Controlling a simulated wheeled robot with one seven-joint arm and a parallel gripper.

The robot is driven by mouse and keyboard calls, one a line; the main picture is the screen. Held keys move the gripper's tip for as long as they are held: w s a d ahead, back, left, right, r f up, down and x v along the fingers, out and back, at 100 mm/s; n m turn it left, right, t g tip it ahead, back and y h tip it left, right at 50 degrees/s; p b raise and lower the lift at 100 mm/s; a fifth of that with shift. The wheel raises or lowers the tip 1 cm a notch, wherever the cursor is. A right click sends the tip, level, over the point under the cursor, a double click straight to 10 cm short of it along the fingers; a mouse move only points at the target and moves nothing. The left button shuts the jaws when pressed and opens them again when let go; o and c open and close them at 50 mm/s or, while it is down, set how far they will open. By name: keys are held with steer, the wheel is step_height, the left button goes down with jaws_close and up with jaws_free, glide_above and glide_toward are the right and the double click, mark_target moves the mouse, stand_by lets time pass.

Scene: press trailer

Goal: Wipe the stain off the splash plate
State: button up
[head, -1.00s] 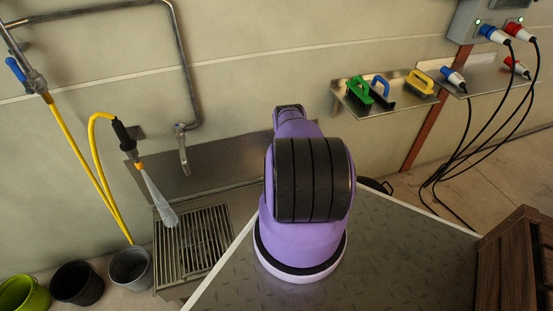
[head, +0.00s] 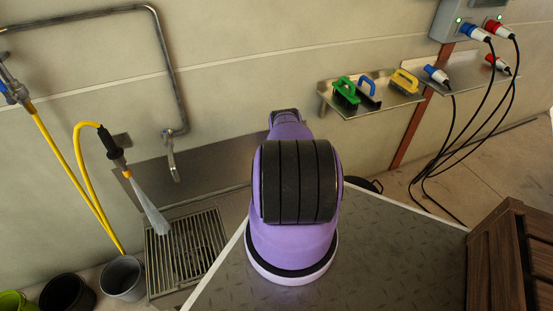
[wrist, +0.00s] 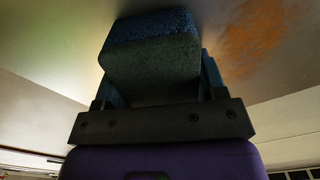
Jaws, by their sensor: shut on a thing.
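The steel splash plate (head: 218,158) runs along the wall behind the drain in the head view; my arm covers its right part. In the wrist view, an orange-brown stain (wrist: 262,42) spreads over the pale surface at the upper right. My gripper (wrist: 155,75) is shut on a dark blue-green, rough-textured block, like a sponge (wrist: 150,58). The block is left of the stain in that view. Whether it touches the surface, I cannot tell. The head view hides my gripper and the block behind my arm.
A tap (head: 171,158) and a hose nozzle (head: 116,150) hang over the grated drain (head: 187,248). Buckets (head: 122,278) stand at lower left. A wall shelf (head: 350,110) holds brushes. Cables (head: 462,130) hang at right, above a wooden crate (head: 497,262).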

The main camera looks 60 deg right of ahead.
steer(key=shift+d+r, duration=0.1)
steer(key=shift+r, duration=1.15)
steer(key=shift+w+a+f, duration=0.1)
steer(key=shift+w+a, duration=0.45)
steer(key=shift+a, duration=0.2)
steer(key=shift+w+a, duration=0.55)
steer(key=shift+a, duration=0.2)
steer(key=shift+w+a+r, duration=1.15)
steer(key=shift+w+a, duration=2.25)
steer(key=shift+a, duration=0.35)
steer(key=shift+s+d+f, duration=0.1)
steer(key=shift+s+d, duration=1.65)
steer(key=shift+d, duration=0.2)
steer(key=shift+s+d, duration=1.7)
steer(key=shift+d, duration=0.25)
steer(key=shift+s+d, duration=0.5)
steer(key=shift+d, duration=0.2)
steer(key=shift+s+d, duration=0.45)
steer(key=shift+d, duration=0.25)
steer(key=shift+s, duration=0.1)
